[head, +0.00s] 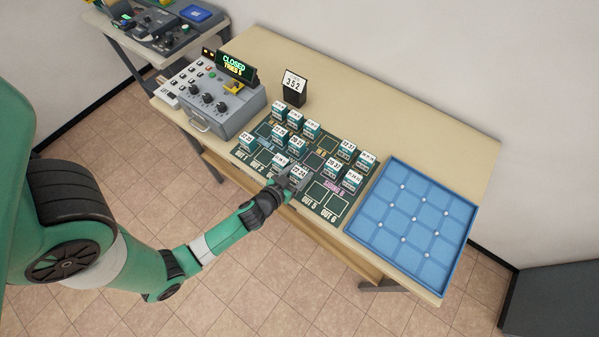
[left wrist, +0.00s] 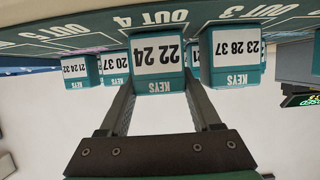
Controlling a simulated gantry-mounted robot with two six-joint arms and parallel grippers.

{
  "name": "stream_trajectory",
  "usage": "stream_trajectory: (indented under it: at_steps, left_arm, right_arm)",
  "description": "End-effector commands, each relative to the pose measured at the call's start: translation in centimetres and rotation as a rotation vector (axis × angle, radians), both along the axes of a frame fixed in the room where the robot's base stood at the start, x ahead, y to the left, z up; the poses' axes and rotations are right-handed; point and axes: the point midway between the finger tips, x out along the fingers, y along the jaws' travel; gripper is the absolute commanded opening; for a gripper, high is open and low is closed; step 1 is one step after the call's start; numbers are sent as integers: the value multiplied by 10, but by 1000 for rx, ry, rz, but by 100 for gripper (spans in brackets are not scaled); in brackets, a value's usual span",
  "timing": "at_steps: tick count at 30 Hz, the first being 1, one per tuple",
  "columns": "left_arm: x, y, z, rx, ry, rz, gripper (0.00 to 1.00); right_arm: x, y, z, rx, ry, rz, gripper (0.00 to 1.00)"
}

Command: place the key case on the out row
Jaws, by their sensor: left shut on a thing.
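The key case (left wrist: 157,58) is teal with a white number label that seems to show 22 and 24. My left gripper (head: 287,183) is shut on it, one finger on each side. In the head view the held case (head: 299,173) is at the OUT 4 place of the green board's front row. The wrist view shows the OUT 4 lettering right behind it. I cannot tell whether its base touches the board (head: 318,190). Another case (head: 281,161) stands just left of it, and one (head: 247,142) stands near OUT 1. My right gripper is not in view.
OUT 5 (head: 317,191) and OUT 6 (head: 336,204) are bare. More teal cases (head: 312,130) stand in the rows behind. A blue compartment tray (head: 413,220) lies right of the board. A control box (head: 210,98) with a CLOSED display and a 352 card (head: 293,86) stand behind.

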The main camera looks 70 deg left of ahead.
Motion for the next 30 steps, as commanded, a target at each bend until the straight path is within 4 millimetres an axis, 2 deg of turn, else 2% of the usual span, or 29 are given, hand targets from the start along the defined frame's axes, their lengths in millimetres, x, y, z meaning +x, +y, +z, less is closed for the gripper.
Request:
stream_trajectory:
  at_steps: [1, 2, 3, 15, 20, 27, 30]
  left_arm:
    - [0, 0, -3, 0, 0, 0, 5]
    - [0, 0, -2, 0, 0, 0, 70]
    - [0, 0, -1, 0, 0, 0, 77]
    - [-3, -2, 3, 0, 1, -1, 77]
    - [-27, -19, 12, -1, 2, -4, 77]
    - [-73, -50, 34, 1, 2, -7, 77]
    - [-84, -58, 40, 1, 3, -8, 77]
  right_arm:
    - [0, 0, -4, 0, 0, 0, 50]
    - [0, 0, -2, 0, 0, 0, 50]
    - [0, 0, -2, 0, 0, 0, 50]
    - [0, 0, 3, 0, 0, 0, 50]
    - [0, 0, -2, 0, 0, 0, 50]
    - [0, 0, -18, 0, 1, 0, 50]
    - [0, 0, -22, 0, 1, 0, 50]
